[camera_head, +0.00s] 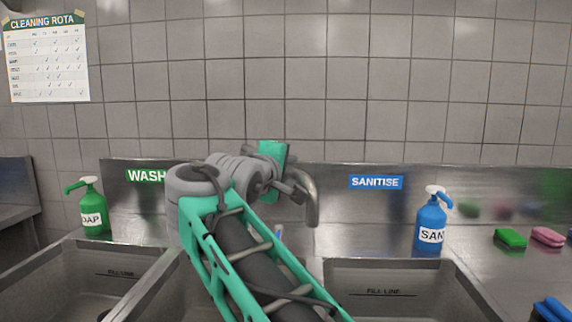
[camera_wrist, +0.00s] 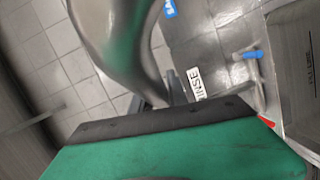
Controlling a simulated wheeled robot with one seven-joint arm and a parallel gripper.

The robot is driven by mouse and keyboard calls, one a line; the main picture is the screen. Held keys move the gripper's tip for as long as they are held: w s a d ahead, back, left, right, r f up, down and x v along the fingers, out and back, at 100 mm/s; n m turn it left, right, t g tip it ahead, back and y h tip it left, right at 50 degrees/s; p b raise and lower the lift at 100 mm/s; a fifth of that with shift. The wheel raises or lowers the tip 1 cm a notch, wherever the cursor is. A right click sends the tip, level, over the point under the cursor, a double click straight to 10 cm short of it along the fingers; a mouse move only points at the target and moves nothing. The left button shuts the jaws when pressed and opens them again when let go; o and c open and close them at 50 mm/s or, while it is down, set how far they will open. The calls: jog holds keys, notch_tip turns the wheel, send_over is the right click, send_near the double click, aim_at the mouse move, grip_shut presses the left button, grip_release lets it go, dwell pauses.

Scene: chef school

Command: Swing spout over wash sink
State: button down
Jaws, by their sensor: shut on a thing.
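The metal spout (camera_head: 312,204) is a grey curved pipe behind my arm in the head view. Its downturned end hangs near the middle basin's right side, well right of the wash sink (camera_head: 80,284). In the wrist view the spout (camera_wrist: 125,45) is large and close, rising from the gripper pad. My gripper (camera_head: 281,180) is shut on the spout; one green finger with a dark pad fills the bottom of the wrist view. The spout's base and my fingertips are mostly hidden by my arm. The green WASH label (camera_head: 146,176) marks the left sink.
A green soap bottle (camera_head: 93,207) stands behind the wash sink. Green (camera_head: 510,238) and pink (camera_head: 547,236) sponges lie at right. A RINSE label (camera_wrist: 195,84) shows in the wrist view.

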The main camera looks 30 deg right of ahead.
jog(key=c, duration=1.3)
grip_release()
jog(key=shift+w, duration=0.1)
jog(key=v, duration=0.8)
jog(key=shift+p, duration=0.35)
